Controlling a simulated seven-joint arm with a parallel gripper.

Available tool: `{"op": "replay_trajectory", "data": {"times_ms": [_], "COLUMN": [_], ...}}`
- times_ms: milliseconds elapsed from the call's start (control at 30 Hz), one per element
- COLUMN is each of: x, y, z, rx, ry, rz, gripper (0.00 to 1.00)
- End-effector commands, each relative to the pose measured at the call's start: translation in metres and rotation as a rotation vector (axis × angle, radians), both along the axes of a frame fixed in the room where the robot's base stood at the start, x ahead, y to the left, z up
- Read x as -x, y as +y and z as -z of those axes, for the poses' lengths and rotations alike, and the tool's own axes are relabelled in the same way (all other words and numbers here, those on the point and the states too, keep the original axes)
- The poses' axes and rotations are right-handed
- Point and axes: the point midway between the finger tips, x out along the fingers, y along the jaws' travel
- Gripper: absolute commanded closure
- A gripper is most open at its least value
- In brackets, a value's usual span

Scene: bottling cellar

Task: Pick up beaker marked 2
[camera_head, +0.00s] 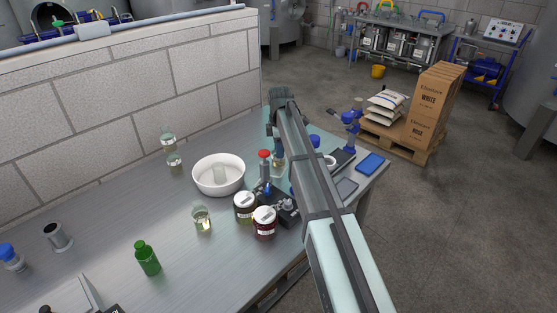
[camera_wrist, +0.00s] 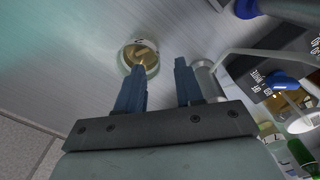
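No beaker shows a readable number 2, so I cannot tell which one is marked 2. In the wrist view, a round glass vessel with yellowish liquid (camera_wrist: 140,57) stands on the steel table, just beyond my left finger. My gripper (camera_wrist: 160,65) is open, and nothing shows between its two blue fingers. In the head view, my arm reaches over the table's right part and its fingers are mostly hidden. A glass beaker with pale yellow liquid (camera_head: 202,219) stands near the middle. A glass vessel (camera_head: 279,162) is partly hidden by my arm.
A white bowl (camera_head: 219,187), two lidded jars (camera_head: 244,208) (camera_head: 265,223), a red-capped bottle (camera_head: 264,165) and a black device (camera_head: 281,205) crowd the table beside my arm. Clear glassware (camera_head: 174,160) stands near the block wall. A green bottle (camera_head: 147,258) is front left.

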Motion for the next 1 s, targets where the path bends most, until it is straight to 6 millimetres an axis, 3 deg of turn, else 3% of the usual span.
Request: {"op": "replay_trajectory", "data": {"times_ms": [167,500,767,1000], "x": [-0.001,-0.004,-0.004,-0.004], "y": [0.0,0.0,0.0,0.0], "z": [0.009,0.049,0.052,0.051], "rx": [0.0,-0.001,-0.001,-0.001], "ry": [0.001,-0.001,-0.002,-0.002], "rz": [0.0,0.001,0.001,0.001], "gripper": [0.64,0.64,0.64,0.87]}}
